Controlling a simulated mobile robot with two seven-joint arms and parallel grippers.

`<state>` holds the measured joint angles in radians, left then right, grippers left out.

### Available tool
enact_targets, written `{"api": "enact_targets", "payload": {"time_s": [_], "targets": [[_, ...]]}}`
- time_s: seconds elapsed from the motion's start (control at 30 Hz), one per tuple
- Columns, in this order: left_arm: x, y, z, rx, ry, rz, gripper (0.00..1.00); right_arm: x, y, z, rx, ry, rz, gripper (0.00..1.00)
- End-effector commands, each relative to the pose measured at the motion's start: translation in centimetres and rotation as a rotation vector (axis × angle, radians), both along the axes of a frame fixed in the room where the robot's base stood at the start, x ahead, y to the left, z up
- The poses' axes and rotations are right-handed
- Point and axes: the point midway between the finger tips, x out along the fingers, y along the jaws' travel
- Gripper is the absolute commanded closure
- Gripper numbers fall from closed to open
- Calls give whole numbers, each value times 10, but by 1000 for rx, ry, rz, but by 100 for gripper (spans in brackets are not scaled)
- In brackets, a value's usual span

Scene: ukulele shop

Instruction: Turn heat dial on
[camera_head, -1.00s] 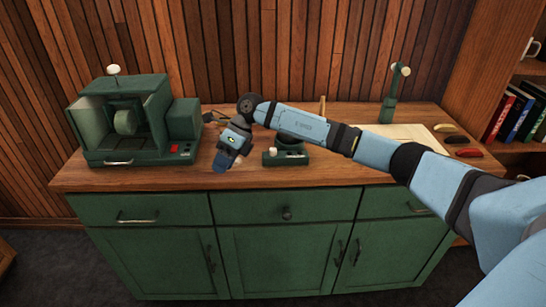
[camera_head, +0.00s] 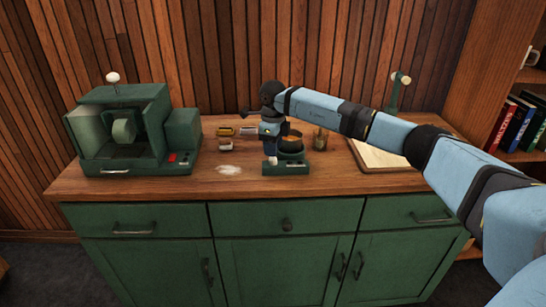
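A small green heater base (camera_head: 296,168) with a dark round pot (camera_head: 292,145) stands on the wooden counter, near the middle. A pale knob (camera_head: 272,160), which looks like the heat dial, shows at the left front of this base. My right gripper (camera_head: 270,148) points down right at the knob and hides part of it and of the pot. I cannot tell whether it touches the knob, or whether its fingers are open or shut. My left gripper is not in view.
A green machine (camera_head: 122,125) with a red switch (camera_head: 172,157) stands at the left. Small jars (camera_head: 226,142) and a white patch (camera_head: 229,169) lie left of the base. A bottle (camera_head: 320,138), a pale board (camera_head: 376,157) and a green lamp stand (camera_head: 394,96) are to the right.

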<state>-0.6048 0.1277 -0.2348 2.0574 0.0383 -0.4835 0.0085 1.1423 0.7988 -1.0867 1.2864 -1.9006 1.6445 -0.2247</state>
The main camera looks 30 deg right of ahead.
Motion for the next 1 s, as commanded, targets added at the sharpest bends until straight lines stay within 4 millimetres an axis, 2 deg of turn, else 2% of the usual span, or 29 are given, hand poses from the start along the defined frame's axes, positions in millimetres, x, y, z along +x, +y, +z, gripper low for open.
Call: {"api": "enact_targets", "payload": {"time_s": [0.1,0.23,0.6,0.63,0.77,1.0], "targets": [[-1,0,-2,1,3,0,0,0,0,-20,0,1,0,61],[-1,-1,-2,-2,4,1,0,0,0,-33,1,-1,-1,61],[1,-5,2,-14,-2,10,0,0,0,-39,1,-1,0,61],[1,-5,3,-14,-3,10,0,0,0,-39,1,-1,0,63],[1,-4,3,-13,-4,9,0,0,0,-39,1,-2,0,93],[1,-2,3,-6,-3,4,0,0,0,-38,1,-2,-11,95]]}}
